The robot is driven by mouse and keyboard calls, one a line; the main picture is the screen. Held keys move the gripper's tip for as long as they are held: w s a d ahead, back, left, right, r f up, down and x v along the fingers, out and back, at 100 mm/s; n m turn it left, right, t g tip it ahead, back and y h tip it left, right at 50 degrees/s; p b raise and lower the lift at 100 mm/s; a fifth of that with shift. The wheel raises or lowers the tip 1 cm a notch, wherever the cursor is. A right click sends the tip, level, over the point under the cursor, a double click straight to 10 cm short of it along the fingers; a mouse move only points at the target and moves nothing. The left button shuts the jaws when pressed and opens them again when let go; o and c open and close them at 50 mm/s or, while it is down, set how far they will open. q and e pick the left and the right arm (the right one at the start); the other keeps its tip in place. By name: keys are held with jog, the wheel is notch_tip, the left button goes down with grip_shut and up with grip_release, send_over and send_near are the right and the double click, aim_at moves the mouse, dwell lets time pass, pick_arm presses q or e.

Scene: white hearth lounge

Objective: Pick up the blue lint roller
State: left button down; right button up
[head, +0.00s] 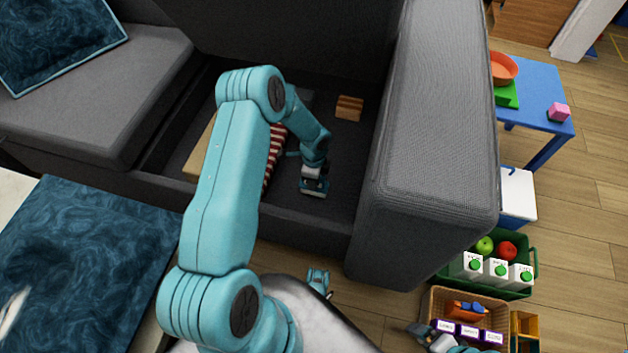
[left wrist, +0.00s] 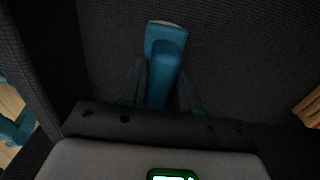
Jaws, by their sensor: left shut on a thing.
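The blue lint roller (left wrist: 164,62) is between the two dark fingers of my left gripper (left wrist: 162,92) in the left wrist view. Its pale-edged end points away from the palm, above the dark fabric floor of the sofa's storage space. My left gripper is shut on it. In the head view my left arm reaches into the open storage space, and the left gripper (head: 314,187) is low inside it, near the right side. The roller is mostly hidden by the gripper there.
The grey armrest (head: 430,120) stands close on the right of the storage space. A red-and-white striped thing (head: 274,152) and a wooden block (head: 349,107) lie inside. A green crate (head: 520,291) and a wicker basket (head: 432,307) stand on the floor at right.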

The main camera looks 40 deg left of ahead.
pick_arm(q)
notch_tip(320, 180, up, 20)
jog(key=p, duration=0.6)
jog(key=shift+f, duration=0.15)
jog(key=c, duration=1.5)
grip_release()
jog(key=shift+c, duration=1.1)
